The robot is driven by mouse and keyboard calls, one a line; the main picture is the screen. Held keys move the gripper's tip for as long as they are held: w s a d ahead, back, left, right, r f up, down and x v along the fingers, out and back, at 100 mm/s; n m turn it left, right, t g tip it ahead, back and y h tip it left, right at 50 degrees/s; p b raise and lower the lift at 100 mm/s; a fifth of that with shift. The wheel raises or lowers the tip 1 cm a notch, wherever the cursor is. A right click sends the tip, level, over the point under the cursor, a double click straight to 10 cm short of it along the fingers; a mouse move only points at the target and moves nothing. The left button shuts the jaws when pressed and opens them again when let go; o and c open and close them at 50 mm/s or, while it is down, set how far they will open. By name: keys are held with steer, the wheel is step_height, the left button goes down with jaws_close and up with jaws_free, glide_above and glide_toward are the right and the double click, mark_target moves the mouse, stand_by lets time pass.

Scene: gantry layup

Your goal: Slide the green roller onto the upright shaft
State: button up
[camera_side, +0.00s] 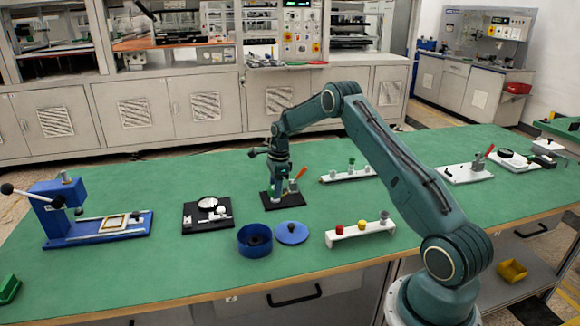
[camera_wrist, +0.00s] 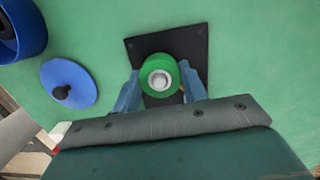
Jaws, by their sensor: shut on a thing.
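The green roller (camera_wrist: 149,69) is between the two blue-grey fingers of my gripper (camera_wrist: 160,87) in the wrist view, and the gripper is shut on it. A pale round end, apparently the upright shaft (camera_wrist: 160,79), shows inside the roller's bore. I cannot tell how far the roller is down around it. The black base plate (camera_wrist: 140,47) lies beneath. In the side view my gripper (camera_side: 279,190) points down over the same black plate (camera_side: 271,205). The roller and shaft are largely hidden by the fingers there.
A blue round container (camera_side: 254,240) and its blue lid (camera_side: 291,233) stand in front of the plate. A black fixture (camera_side: 207,217) and a blue press (camera_side: 75,228) are to the left. White racks with small parts stand to the right (camera_side: 360,232) and behind (camera_side: 348,175).

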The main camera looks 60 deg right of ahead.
steer(key=shift+f, duration=0.8)
steer(key=o, duration=1.1)
steer(key=r, duration=0.4)
steer(key=d+r, duration=0.1)
steer(key=r, duration=0.4)
steer(key=s+r, duration=0.1)
steer(key=r, duration=0.3)
steer(key=shift+d+r, duration=0.15)
steer(key=shift+r, duration=0.25)
